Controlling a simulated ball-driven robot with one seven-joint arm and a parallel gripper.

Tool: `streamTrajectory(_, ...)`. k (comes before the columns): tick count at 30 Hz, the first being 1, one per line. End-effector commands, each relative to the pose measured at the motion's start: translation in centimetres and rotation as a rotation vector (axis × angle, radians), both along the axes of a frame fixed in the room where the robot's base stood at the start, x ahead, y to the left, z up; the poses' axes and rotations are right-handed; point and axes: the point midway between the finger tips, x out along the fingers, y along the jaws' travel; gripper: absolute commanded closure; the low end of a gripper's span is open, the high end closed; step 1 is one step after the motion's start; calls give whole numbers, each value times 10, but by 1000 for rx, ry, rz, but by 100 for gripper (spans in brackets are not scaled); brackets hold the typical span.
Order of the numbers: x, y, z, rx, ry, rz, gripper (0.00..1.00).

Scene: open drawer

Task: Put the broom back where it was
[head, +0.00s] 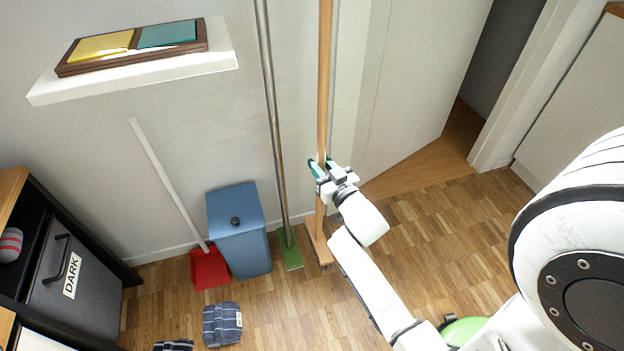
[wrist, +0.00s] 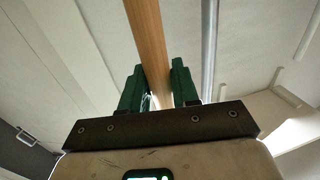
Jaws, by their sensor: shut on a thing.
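The broom (head: 324,90) has a long wooden handle and a wooden head at floor level. It stands upright near the wall, to the right of a metal-handled tool in the head view. My gripper (head: 320,168) is shut on the lower part of the broom's handle. In the wrist view the handle (wrist: 148,45) runs up between the two green fingers of my gripper (wrist: 158,88). The broom's bottom seems to be at the floor, but I cannot tell if it touches.
A metal pole with a green foot (head: 290,250) leans just left of the broom. A blue bin (head: 240,232), a red dustpan (head: 209,269) and folded cloth (head: 222,325) are further left. A white shelf (head: 150,75) juts from the wall. A door (head: 425,70) is at the right.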

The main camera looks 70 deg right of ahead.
Motion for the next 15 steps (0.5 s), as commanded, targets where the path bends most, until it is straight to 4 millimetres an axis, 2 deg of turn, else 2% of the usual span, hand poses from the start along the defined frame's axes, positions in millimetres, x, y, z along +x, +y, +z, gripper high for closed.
streamTrajectory(5, 25, -30, -16, -3, -2, 0, 100)
streamTrajectory(6, 28, -34, -28, -1, -2, -1, 100)
streamTrajectory(10, 39, -48, -50, -2, -1, -1, 100)
streamTrajectory(15, 48, -60, -65, -3, -3, 0, 100)
